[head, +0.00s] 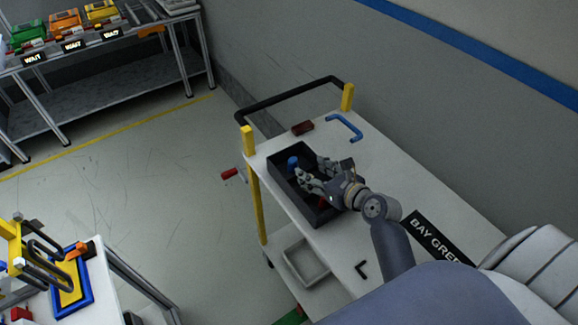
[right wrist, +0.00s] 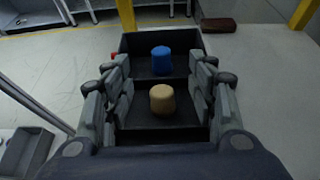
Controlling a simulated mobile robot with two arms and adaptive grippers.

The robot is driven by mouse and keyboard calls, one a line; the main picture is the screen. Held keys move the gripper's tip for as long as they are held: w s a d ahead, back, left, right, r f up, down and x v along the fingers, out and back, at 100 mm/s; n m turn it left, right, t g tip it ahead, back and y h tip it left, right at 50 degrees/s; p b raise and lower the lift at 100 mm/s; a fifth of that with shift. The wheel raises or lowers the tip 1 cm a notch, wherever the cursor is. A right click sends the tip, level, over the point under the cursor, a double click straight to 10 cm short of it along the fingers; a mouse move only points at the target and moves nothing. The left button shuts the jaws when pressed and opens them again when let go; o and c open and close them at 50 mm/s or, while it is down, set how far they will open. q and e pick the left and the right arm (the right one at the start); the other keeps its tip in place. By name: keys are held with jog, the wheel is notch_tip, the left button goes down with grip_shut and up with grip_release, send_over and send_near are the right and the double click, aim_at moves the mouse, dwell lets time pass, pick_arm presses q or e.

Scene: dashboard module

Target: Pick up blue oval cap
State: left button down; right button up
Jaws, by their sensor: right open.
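The blue oval cap (head: 293,162) stands upright in the far compartment of a black divided tray (head: 287,191) on the white cart. In the right wrist view the blue cap (right wrist: 162,60) is beyond a tan cap (right wrist: 162,100), which stands in a nearer compartment. My right gripper (head: 313,174) is open over the tray. In the right wrist view its fingers (right wrist: 160,78) spread on both sides, with the tan cap between them and the blue cap just past it near the fingertips. Neither cap is gripped. My left gripper is out of view.
The cart top (head: 400,175) has a blue handle (head: 345,127), a dark red block (head: 303,128) and a black label plate (head: 437,240). Yellow posts (head: 348,97) and a black rail stand at its far end. A grey bin (head: 305,262) sits lower down.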

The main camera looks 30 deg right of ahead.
aim_at(295, 162)
jog(key=shift+w+f, duration=0.55)
jog(key=shift+w, duration=0.1)
jog(key=x, duration=0.4)
jog(key=shift+r, duration=0.15)
jog(key=shift+x, duration=3.1)
jog(key=shift+s, duration=0.1)
jog(key=c, duration=1)
